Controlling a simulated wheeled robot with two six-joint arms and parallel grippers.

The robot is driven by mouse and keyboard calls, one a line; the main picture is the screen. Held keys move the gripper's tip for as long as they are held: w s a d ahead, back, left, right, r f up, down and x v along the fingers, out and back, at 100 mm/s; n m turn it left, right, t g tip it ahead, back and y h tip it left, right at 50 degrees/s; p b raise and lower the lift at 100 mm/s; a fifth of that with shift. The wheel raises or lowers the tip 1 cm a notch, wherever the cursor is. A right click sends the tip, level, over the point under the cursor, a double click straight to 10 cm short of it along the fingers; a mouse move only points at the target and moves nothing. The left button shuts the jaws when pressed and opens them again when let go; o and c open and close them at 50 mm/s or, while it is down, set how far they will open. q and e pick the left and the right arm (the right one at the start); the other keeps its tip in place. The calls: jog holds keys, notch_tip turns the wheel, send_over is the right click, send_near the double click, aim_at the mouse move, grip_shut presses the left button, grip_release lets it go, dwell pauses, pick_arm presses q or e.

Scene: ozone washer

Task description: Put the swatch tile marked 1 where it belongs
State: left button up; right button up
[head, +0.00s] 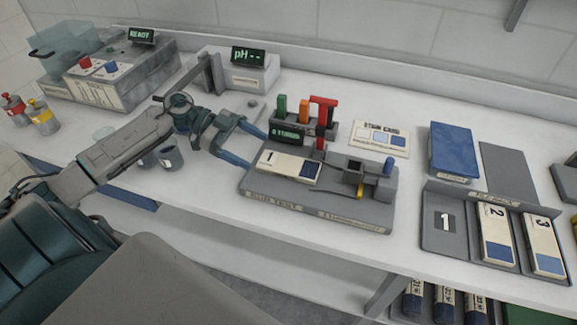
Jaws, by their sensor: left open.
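The swatch rack (432,243) at the right has a bare slot marked 1 (446,222). Tile 2 (495,222) and tile 3 (543,232) lie in the slots beside it. My right gripper is out of view.
Coloured upright tools (323,112) stand behind the tile. Grey cups (169,158) stand under my left arm. The washer (105,75) and pH meter (240,70) are behind.

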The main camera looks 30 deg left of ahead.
aim_at(289, 164)
pick_arm(q)
jog(key=shift+x, duration=1.55)
jog(key=shift+w+d+p, duration=0.15)
jog(key=shift+d+p, duration=0.25)
jog(key=shift+p, duration=0.1)
jog(key=p+x, duration=0.1)
jog(key=x, duration=0.2)
jog(key=shift+w+d+r+p, duration=0.1)
jog(key=shift+w+d+p, duration=0.15)
jog(key=shift+d+p, duration=0.1)
jog(key=shift+w+d+f, duration=0.1)
jog(key=shift+d+f, duration=0.15)
jog(key=shift+d, duration=0.1)
jog(key=c, duration=1.2)
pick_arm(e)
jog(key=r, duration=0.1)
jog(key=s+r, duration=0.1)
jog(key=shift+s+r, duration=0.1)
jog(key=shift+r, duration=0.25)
pick_arm(q)
jog(key=shift+r, duration=0.1)
jog(key=shift+c, duration=0.2)
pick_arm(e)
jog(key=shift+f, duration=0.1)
